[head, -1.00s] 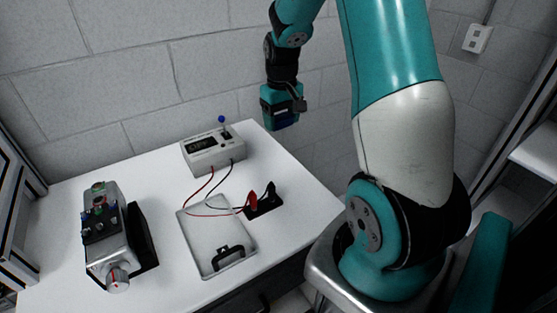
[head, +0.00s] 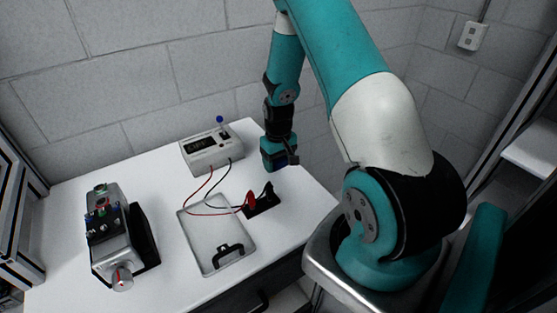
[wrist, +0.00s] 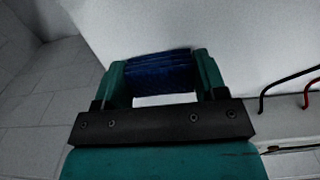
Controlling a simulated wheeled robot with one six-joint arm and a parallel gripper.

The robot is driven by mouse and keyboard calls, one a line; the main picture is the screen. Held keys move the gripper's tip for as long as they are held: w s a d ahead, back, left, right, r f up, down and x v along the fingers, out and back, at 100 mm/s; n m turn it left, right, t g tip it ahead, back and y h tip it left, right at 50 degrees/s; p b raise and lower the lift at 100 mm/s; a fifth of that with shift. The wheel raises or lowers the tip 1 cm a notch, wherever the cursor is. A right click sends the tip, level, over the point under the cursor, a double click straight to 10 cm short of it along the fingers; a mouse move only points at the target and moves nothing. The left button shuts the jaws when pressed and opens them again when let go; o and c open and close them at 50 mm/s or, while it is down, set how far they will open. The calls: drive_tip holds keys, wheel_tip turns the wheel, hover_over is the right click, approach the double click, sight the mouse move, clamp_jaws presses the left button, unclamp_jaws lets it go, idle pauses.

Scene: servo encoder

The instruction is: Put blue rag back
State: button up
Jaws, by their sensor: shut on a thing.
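The blue rag (wrist: 165,74) is between the two fingers of my gripper (wrist: 166,85) in the wrist view. My gripper is shut on it. In the head view my gripper (head: 284,162) hangs pointing down above the back right part of the white table (head: 295,205). A small dark blue bit of the rag shows at its lower end. I cannot tell how high it is above the table top.
A grey meter box (head: 212,150) with a blue-knobbed lever stands at the back. Red and black leads run from it to clips on a black holder (head: 263,203). A grey tray-like panel (head: 205,225) lies in front. A motor unit (head: 118,245) stands at left.

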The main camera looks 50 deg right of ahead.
drive_tip(key=shift+f, duration=0.15)
drive_tip(key=o, duration=0.9)
drive_tip(key=shift+c, duration=0.2)
